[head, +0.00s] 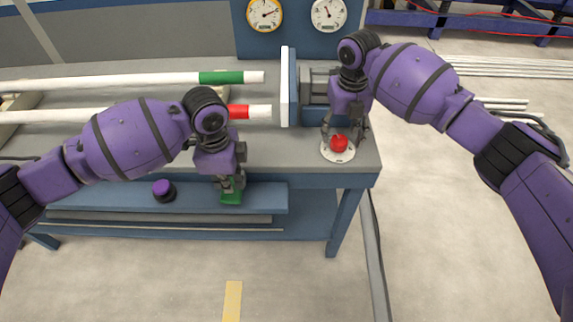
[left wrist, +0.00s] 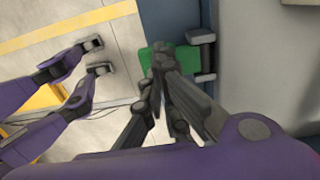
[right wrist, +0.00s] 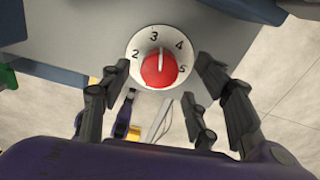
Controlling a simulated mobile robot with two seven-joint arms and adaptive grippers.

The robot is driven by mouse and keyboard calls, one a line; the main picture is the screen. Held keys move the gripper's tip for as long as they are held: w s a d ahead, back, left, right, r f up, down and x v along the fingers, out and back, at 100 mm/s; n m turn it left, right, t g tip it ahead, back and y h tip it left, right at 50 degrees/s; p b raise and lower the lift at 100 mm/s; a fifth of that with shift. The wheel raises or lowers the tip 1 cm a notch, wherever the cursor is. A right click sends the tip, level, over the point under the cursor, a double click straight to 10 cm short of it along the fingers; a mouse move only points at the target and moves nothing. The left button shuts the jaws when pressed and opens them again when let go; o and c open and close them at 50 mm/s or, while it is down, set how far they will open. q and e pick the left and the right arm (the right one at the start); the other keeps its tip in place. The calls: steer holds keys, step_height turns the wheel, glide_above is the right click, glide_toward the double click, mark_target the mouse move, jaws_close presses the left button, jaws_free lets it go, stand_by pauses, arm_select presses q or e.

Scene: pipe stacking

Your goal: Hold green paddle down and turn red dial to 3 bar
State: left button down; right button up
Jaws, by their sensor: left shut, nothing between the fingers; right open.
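The green paddle (head: 231,197) sits at the bench's front edge. It also shows in the left wrist view (left wrist: 187,58). My left gripper (head: 231,181) is shut and empty, its fingertips over the paddle; whether they press it down I cannot tell. The red dial (head: 339,143) sits on a white numbered plate (head: 327,154) at the bench's right front corner. In the right wrist view the dial (right wrist: 159,71) has its white mark between 3 and 4, closer to 3. My right gripper (right wrist: 162,66) is open, a finger on either side of the dial.
Two gauges (head: 264,14) (head: 329,13) stand on a blue panel behind the bench; their needles are too small to read. White pipes with a green band (head: 221,77) and a red band (head: 239,111) lie on the left. A purple-topped black knob (head: 163,190) is left of the paddle.

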mark_target(340, 140)
steer(key=m, duration=0.7)
steer(key=shift+f, duration=0.1)
steer(key=shift+f, duration=1.9)
steer(key=shift+c, duration=0.2)
steer(key=shift+s+f, duration=0.1)
steer(key=c, duration=1.1)
steer(key=shift+f, duration=0.1)
steer(key=shift+c, duration=0.2)
